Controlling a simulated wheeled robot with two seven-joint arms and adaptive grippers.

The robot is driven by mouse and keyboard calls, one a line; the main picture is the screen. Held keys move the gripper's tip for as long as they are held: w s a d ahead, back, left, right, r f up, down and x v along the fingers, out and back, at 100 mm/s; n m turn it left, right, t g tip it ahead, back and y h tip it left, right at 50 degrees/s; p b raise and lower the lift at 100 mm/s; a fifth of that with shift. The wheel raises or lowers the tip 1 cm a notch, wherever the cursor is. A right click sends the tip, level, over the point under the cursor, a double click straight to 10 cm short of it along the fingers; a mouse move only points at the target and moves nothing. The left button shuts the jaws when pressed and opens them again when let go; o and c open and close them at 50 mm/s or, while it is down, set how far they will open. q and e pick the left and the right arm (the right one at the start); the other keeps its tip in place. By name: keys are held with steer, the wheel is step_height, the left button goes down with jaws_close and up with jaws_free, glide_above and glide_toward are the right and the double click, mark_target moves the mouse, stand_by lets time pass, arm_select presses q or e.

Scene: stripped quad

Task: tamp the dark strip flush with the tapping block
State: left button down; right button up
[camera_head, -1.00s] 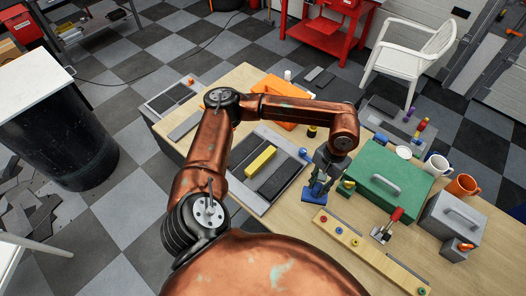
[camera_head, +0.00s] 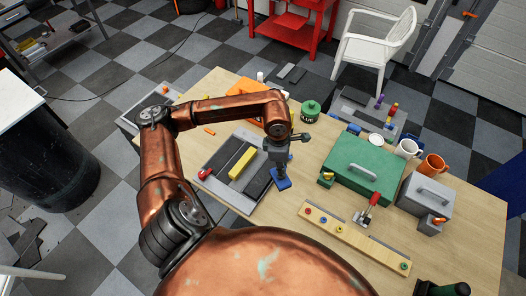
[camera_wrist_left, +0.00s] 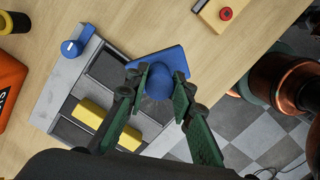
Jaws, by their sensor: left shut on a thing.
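My left gripper (camera_head: 279,160) is shut on the blue tapping block (camera_head: 281,182), a flat foot with a round grip. In the left wrist view the gripper (camera_wrist_left: 161,85) holds the block (camera_wrist_left: 172,60) by that grip. The foot is near the right side of a grey tray (camera_head: 217,192). Its exact height is unclear. The tray holds a yellow strip (camera_head: 241,163) between dark strips, one on the left (camera_head: 221,158) and one on the right (camera_head: 258,183). The gripper hides part of the right side. I cannot tell which strip stands proud.
A green jar (camera_head: 310,111) and orange case (camera_head: 244,112) are behind. A dark green object (camera_head: 440,288) is cut off at bottom right.

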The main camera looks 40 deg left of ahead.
mark_target(273, 172)
arm_select(q)
steer(key=n, duration=0.2)
steer(key=a+n, duration=0.1)
steer(key=n, duration=0.1)
steer(key=r+n+p, duration=0.1)
steer(key=n, duration=0.1)
steer(key=shift+s+a+y, duration=0.1)
steer(key=shift+a+y, duration=0.2)
steer(key=shift+a, duration=0.1)
steer(key=n, duration=0.2)
steer(key=a+n+p, duration=0.1)
steer(key=n, duration=0.3)
steer(key=shift+s+a+r+t+y, duration=0.1)
steer(key=shift+a+r+t+y, duration=0.2)
steer(key=shift+a+r, duration=0.1)
steer(key=shift+s+a+f+n+g+y+b, duration=0.15)
steer(key=shift+a+f+n, duration=0.55)
steer(key=shift+n, duration=1.35)
steer(key=shift+s+a+f+n+g+y+b, duration=0.2)
steer(key=shift+a+f+n, duration=0.45)
steer(key=shift+n, duration=1.45)
steer(key=shift+a+f+n+g+y+p, duration=0.2)
steer(key=shift+a+f+n, duration=0.5)
steer(key=shift+n, duration=1.35)
steer(key=shift+d+f, duration=0.1)
steer(key=shift+f+b, duration=0.2)
steer(key=shift+b, duration=0.15)
